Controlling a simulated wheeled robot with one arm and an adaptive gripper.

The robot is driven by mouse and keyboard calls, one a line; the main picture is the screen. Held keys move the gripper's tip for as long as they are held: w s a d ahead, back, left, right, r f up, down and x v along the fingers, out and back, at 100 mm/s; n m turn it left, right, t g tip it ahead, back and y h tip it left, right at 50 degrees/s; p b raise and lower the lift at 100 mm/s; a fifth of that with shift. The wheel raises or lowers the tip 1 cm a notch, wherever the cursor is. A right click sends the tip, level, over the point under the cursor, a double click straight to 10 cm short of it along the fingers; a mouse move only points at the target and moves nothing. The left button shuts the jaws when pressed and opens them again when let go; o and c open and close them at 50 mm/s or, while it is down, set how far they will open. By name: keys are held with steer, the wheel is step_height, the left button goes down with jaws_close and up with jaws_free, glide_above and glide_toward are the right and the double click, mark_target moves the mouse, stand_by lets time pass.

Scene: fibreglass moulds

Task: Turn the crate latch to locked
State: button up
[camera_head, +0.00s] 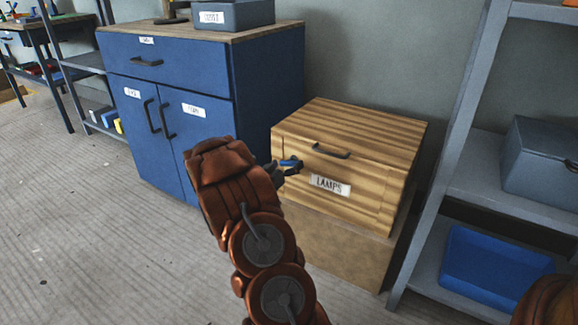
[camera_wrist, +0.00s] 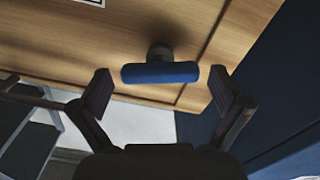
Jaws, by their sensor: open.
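The wooden crate (camera_head: 345,153) has a "LAMPS" label (camera_head: 329,185) and a dark handle on its front. Its blue latch (camera_head: 291,162) is at the left part of the front, lying roughly level. In the wrist view the latch (camera_wrist: 160,74) is a blue bar on a dark round pivot against the wood. My gripper (camera_head: 278,172) is at the latch, partly hidden by my arm. In the wrist view my gripper (camera_wrist: 160,82) is open, with one finger beyond each end of the bar. I see no contact between the fingers and the bar.
The crate rests on a plain brown box (camera_head: 340,240). A blue cabinet (camera_head: 170,115) stands close on the left. A grey shelf rack (camera_head: 440,165) with a blue bin (camera_head: 490,265) stands on the right. The floor at left is clear.

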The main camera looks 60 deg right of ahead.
steer(key=shift+d, duration=0.6)
steer(key=c, duration=1.1)
steer(key=shift+r, duration=0.1)
steer(key=shift+m+p, duration=0.45)
steer(key=shift+m, duration=0.25)
steer(key=shift+m+p, duration=0.55)
steer(key=shift+m, duration=0.65)
